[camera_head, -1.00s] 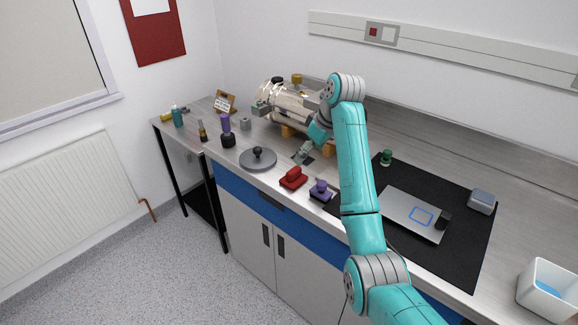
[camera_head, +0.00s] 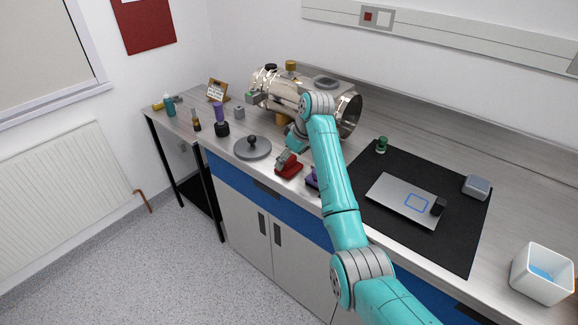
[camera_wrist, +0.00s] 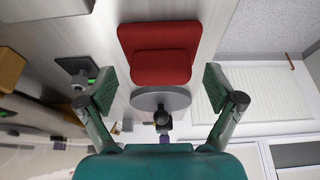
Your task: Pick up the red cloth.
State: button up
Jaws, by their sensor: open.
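The red cloth (camera_head: 291,171) lies folded on the metal bench near its front edge, with a smaller fold on top. In the wrist view the cloth (camera_wrist: 158,40) lies ahead of my gripper (camera_wrist: 158,88), across the gap between its fingers. The two fingers are wide apart with nothing between them. In the head view my gripper (camera_head: 284,159) hangs at the cloth's upper left side and covers part of it. I cannot tell whether it touches the cloth.
A grey disc with a black knob (camera_head: 252,147) stands left of the cloth. A purple item (camera_head: 312,180) is just right, partly behind my arm.

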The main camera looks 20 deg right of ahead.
jog(key=shift+f, duration=0.25)
jog(key=shift+a, duration=0.1)
jog(key=c, duration=1.2)
jog(key=shift+r, duration=0.1)
jog(key=shift+c, duration=0.2)
notch_tip(320, 180, up, 10)
jog(key=shift+f, duration=0.1)
